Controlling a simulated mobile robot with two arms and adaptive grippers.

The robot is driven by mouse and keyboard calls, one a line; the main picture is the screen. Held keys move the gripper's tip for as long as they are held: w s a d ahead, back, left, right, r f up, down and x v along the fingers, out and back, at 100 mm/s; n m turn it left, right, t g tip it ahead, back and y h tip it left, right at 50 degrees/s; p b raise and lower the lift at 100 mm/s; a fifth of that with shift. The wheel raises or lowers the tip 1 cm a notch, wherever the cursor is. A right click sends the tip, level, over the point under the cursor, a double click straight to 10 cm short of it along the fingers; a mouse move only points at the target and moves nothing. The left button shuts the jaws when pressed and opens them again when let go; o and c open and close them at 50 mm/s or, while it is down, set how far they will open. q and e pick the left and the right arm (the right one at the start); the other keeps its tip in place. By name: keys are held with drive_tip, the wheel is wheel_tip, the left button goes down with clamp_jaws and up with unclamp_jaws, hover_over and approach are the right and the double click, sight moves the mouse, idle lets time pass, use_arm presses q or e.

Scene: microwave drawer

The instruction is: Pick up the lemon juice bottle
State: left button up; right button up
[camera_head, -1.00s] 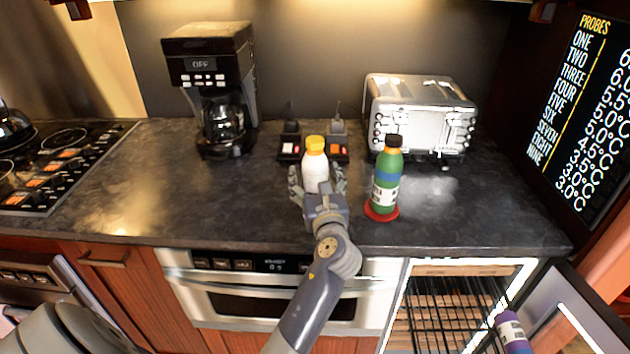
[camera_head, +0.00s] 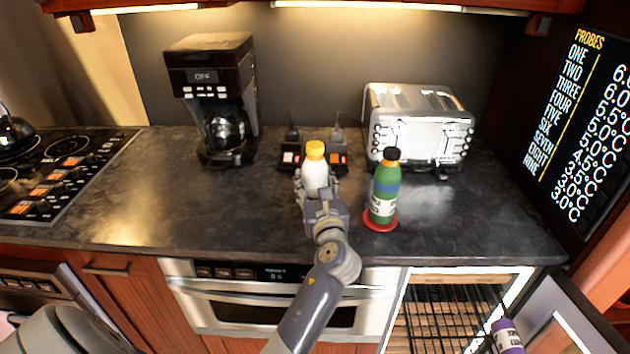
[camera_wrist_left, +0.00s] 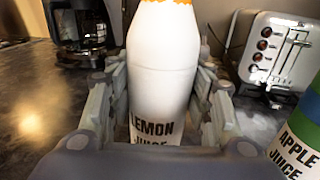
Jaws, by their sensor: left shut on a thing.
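The lemon juice bottle (camera_head: 315,172) is white with a yellow cap and stands upright on the dark counter. In the left wrist view the bottle (camera_wrist_left: 160,85) reads "LEMON JUICE" and fills the space between the fingers. My left gripper (camera_head: 318,190) is shut on the bottle, with a finger on each side of its body. The gripper (camera_wrist_left: 160,105) also shows in the left wrist view. The bottle's base is hidden behind the gripper, so I cannot tell whether it touches the counter. My right gripper is not in view.
A green apple juice bottle (camera_head: 384,190) stands close on the right, on a red coaster (camera_head: 380,224). A toaster (camera_head: 418,125) and a coffee maker (camera_head: 215,100) stand behind. A low black power strip (camera_head: 289,160) lies behind the lemon bottle. Counter (camera_head: 180,205) to the left is clear.

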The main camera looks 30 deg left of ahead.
use_arm(q)
wheel_tip(320, 180, up, 2)
drive_tip(key=shift+r+p, duration=0.1)
drive_tip(key=shift+p, duration=0.75)
drive_tip(key=s+a+r+p+v, duration=0.1)
drive_tip(key=p+v, duration=0.3)
drive_tip(key=v, duration=1.2)
drive_tip(key=shift+s+a, duration=0.25)
drive_tip(key=shift+a, duration=0.05)
